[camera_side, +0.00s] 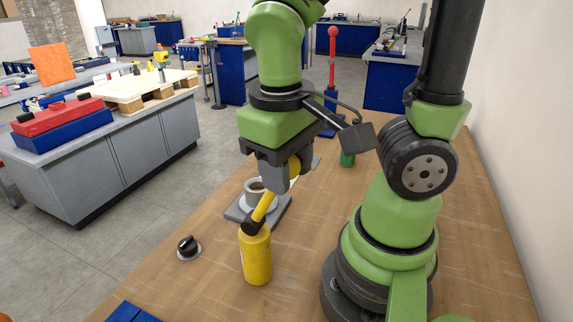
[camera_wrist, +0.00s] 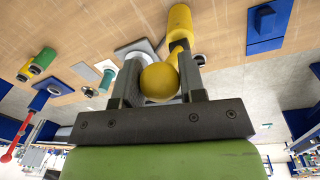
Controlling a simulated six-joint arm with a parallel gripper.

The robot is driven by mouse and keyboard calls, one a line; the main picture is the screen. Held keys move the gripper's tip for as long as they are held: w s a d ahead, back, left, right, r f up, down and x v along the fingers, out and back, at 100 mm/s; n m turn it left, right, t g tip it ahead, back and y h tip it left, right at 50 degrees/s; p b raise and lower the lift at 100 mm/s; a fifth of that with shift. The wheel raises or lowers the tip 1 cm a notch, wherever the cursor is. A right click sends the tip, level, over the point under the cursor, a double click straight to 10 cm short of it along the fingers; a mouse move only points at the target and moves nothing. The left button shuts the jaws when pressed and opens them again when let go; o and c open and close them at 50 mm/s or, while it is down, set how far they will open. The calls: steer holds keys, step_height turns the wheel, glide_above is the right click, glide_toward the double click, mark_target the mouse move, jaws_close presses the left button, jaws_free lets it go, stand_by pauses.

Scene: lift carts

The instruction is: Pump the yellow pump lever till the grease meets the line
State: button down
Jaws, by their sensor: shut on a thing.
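The yellow pump (camera_side: 257,262) stands upright on the wooden bench in the side view; its body also shows at the top of the wrist view (camera_wrist: 180,20). Its yellow lever (camera_side: 264,206) slopes up and right from a black joint to my gripper (camera_side: 285,178). My gripper is shut on the lever's round yellow knob (camera_wrist: 159,82), which sits between the two fingers in the wrist view (camera_wrist: 160,88). A grey cup (camera_side: 255,193) stands on a grey plate just behind the lever, with something dark inside. I cannot make out the grease level or a line.
A black knob (camera_side: 188,246) is on the bench left of the pump. A blue block (camera_side: 133,313) lies at the front edge. A green cylinder (camera_side: 347,159) and a red-topped lever (camera_side: 332,60) on a blue base stand farther back. Bare bench lies right of the pump.

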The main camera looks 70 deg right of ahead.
steer(key=shift+s+f, duration=0.3)
steer(key=shift+s, duration=0.3)
steer(key=c, duration=0.7)
jaws_free()
steer(key=shift+w+r, duration=0.1)
steer(key=r, duration=0.6)
steer(key=a+r, duration=0.1)
steer(key=r, duration=0.2)
steer(key=shift+r, duration=0.35)
steer(key=shift+d, duration=0.1)
steer(key=shift+d+f+t+y, duration=0.15)
steer(key=shift+f+t+y, duration=0.05)
steer(key=shift+t+y, duration=0.7)
steer(key=shift+d+t+y, duration=0.1)
steer(key=shift+t+y, duration=0.2)
steer(key=shift+t, duration=0.7)
steer(key=t, duration=0.2)
steer(key=w+m+t, duration=0.1)
steer(key=shift+d+r+t+y, duration=0.2)
steer(key=shift+d+t+y, duration=0.1)
steer(key=shift+t, duration=0.1)
